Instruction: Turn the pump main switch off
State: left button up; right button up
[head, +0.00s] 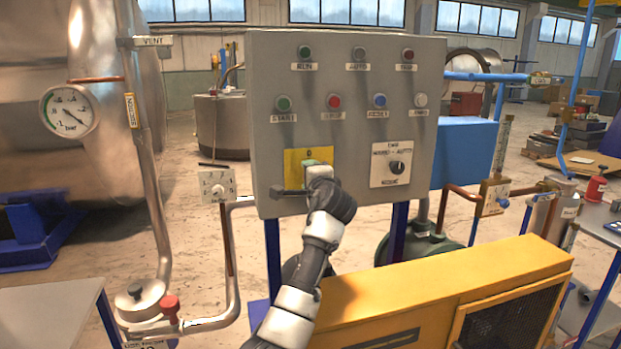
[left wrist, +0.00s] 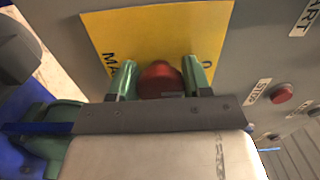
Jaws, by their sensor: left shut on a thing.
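The pump main switch has a red knob (left wrist: 161,80) on a yellow plate (head: 296,158) at the lower left of the grey control panel (head: 345,75). The plate also shows in the left wrist view (left wrist: 155,32), with dark lettering partly covered. My left gripper (left wrist: 160,72) has its green fingers on either side of the red knob, shut on it. In the head view the left gripper (head: 314,166) is in front of the plate and hides the knob. How far the knob is turned cannot be told. My right gripper is in neither view.
Start, stop and other push buttons (head: 334,101) sit above the switch. A black selector knob (head: 397,167) is on a white plate to its right. A yellow machine housing (head: 440,290) stands below the panel at the front. Pipes and a pressure gauge (head: 69,111) are at the left.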

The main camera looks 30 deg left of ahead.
pick_arm(q)
jog(key=shift+f, duration=0.15)
jog(key=o, duration=0.9)
jog(key=shift+c, duration=0.2)
jog(key=b+v, duration=0.2)
jog(key=v, duration=0.9)
